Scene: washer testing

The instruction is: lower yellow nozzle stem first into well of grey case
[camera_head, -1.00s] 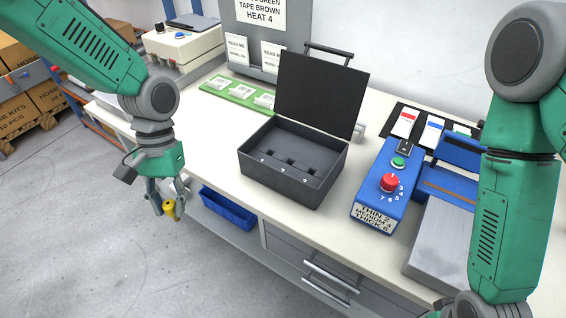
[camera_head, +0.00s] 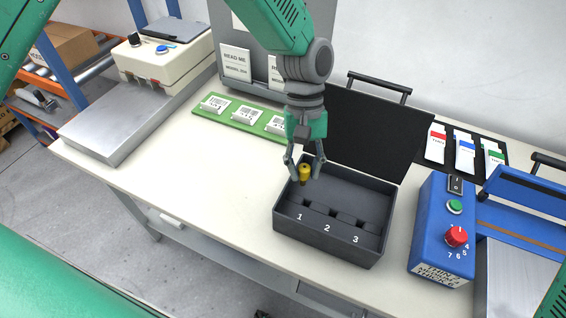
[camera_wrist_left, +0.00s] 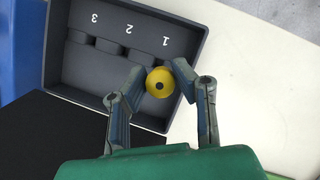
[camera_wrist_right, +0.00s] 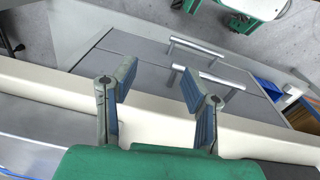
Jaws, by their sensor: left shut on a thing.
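The yellow nozzle (camera_head: 304,173) is held between the fingertips of my left gripper (camera_head: 305,170), which points down over the back left part of the grey case. In the left wrist view the nozzle (camera_wrist_left: 160,82) shows its round end with a dark hole, over the side of the case marked 1. The grey case (camera_head: 325,247) stands open on the table, its dark lid raised at the back. Its wells are numbered 1, 2 and 3. The nozzle's stem is hard to make out. My right gripper (camera_wrist_right: 157,95) is open and empty near the table edge.
A blue control box (camera_head: 440,225) with a red knob stands right of the case. A green strip with white cards (camera_head: 243,112) lies behind left. A cream sealer (camera_head: 165,60) is at far left. The table left of the case is clear.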

